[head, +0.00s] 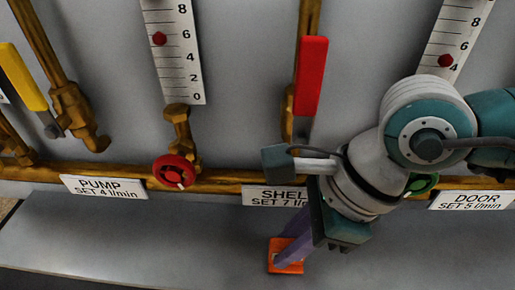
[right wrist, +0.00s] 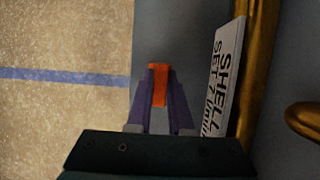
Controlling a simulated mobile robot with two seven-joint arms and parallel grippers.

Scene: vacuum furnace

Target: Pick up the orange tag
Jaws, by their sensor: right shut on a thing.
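The orange tag (head: 286,256) lies at the grey ledge below the SHELL label in the head view. It also shows between the fingertips in the right wrist view (right wrist: 159,86). My right gripper (head: 288,262) reaches down to it, its purple fingers closed on the tag. In the right wrist view the fingertips (right wrist: 160,92) touch the tag on both sides. Whether the tag is lifted off the ledge I cannot tell. My left gripper is not in view.
The SHELL label (head: 272,196) and brass pipe (head: 225,181) run just behind the gripper. A red valve wheel (head: 174,172) and PUMP label (head: 104,188) are to the left. A red lever (head: 311,75) stands above. The grey ledge (head: 130,235) is clear at left.

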